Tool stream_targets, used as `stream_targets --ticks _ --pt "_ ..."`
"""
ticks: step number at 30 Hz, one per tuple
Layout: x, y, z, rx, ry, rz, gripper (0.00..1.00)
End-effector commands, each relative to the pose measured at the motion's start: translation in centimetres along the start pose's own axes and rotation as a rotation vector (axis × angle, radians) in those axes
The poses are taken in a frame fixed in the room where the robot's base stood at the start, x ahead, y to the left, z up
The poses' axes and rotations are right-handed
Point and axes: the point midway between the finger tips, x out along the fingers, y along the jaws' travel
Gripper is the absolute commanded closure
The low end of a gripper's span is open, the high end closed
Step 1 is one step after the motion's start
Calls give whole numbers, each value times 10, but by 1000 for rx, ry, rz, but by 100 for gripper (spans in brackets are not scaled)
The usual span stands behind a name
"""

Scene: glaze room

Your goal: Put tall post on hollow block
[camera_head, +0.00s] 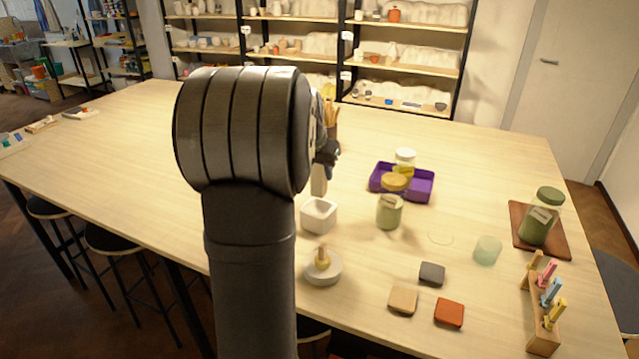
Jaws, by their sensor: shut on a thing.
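A pale beige upright piece, which looks like the tall post (319,181), hangs under my gripper (322,164). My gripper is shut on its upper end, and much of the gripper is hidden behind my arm. The white hollow block (319,221) stands on the table with its square opening facing up. The post's lower end appears just above or behind the block's back rim. I cannot tell whether they touch.
A round dish with a small yellowish piece (322,258) stands in front of the block. A green jar (389,212) and a purple tray (431,187) are to the right. Flat tiles (403,299) lie at front right. A brush holder (332,135) stands behind the gripper.

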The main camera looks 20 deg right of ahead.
Motion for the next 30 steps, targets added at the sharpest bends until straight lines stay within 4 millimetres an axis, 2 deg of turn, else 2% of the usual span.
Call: stream_targets --ticks 4,10,22,23,24,26,30 --pt "9 -2 3 0 0 0 96" --pt "35 -2 14 -1 -1 -1 96" --pt "41 -1 17 0 0 -1 96" --pt "40 -1 17 0 0 -1 62" --pt "40 -1 17 0 0 -1 54" --pt "40 -1 17 0 0 -1 46" --pt "40 -1 16 0 0 -1 46"
